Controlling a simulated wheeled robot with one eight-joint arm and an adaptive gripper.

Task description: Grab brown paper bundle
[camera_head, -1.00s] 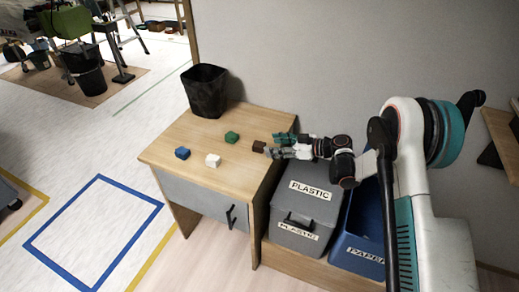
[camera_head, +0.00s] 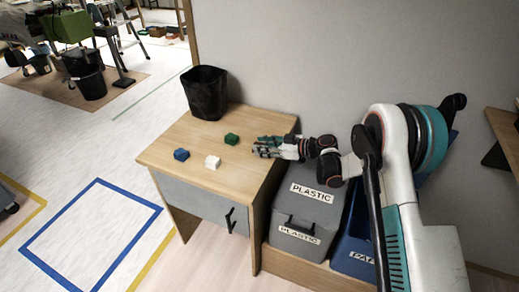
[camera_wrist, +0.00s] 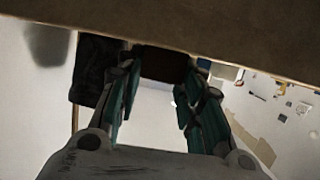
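The brown paper bundle, a small dark brown block (camera_wrist: 162,63), shows between the fingertips in the wrist view. In the head view it is hidden behind my gripper. My gripper (camera_head: 264,147) is low at the right part of the wooden desk top (camera_head: 188,137). In the wrist view my gripper (camera_wrist: 160,82) has its fingers spread, one on each side of the bundle. I cannot tell whether the fingers touch it.
A green block (camera_head: 231,139), a white block (camera_head: 212,162) and a blue block (camera_head: 181,154) lie left of my gripper. A black bin (camera_head: 206,93) stands at the back. A grey PLASTIC bin (camera_head: 308,208) and a blue PAPER bin (camera_head: 357,245) stand right of the desk.

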